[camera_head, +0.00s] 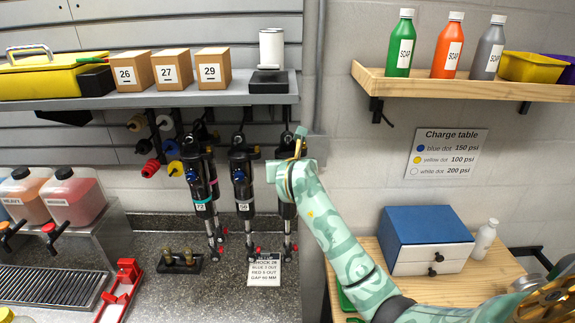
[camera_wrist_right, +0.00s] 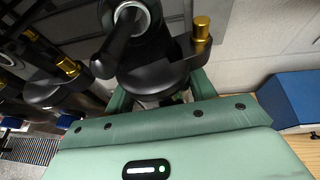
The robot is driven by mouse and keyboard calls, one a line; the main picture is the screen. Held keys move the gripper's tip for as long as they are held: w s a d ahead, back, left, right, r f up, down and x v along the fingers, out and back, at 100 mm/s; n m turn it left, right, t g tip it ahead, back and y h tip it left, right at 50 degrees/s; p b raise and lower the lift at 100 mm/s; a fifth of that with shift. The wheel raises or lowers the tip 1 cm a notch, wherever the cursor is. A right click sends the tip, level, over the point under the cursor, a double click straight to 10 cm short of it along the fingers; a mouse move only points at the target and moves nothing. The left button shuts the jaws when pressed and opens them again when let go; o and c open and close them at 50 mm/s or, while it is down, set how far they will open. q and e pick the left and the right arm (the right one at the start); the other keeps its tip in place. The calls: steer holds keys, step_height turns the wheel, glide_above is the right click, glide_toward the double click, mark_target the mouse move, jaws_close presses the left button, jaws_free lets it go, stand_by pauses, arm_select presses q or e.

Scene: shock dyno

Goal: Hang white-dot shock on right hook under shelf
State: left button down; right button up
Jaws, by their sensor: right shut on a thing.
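The rightmost black shock (camera_head: 287,209) is upright under the grey shelf (camera_head: 200,93), its top close to the shelf's underside. My right gripper (camera_head: 288,167) is shut on its upper part and covers much of it, so no white dot shows. In the right wrist view the gripper (camera_wrist_right: 162,97) is around the black shock body (camera_wrist_right: 155,68), beside a gold knob (camera_wrist_right: 201,29). I cannot tell whether its top eye is on the hook, which is hidden. Two other shocks, a middle one (camera_head: 242,178) and a left one (camera_head: 200,180), hang alongside. My left gripper is not in view.
Numbered boxes (camera_head: 171,67) and a white cylinder on a black base (camera_head: 269,80) stand on the shelf. A spool rack (camera_head: 155,140) is to the left. A note card (camera_head: 264,271) lies below. A wooden shelf with soap bottles (camera_head: 447,48) is at right, above a blue-topped drawer box (camera_head: 428,232).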

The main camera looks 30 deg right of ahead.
steer(key=shift+r, duration=0.15)
steer(key=o, duration=1.5)
steer(key=shift+s+f, duration=0.1)
steer(key=shift+f, duration=0.1)
steer(key=v, duration=1.6)
steer(key=shift+s+a+r, duration=0.15)
steer(key=shift+a, duration=0.1)
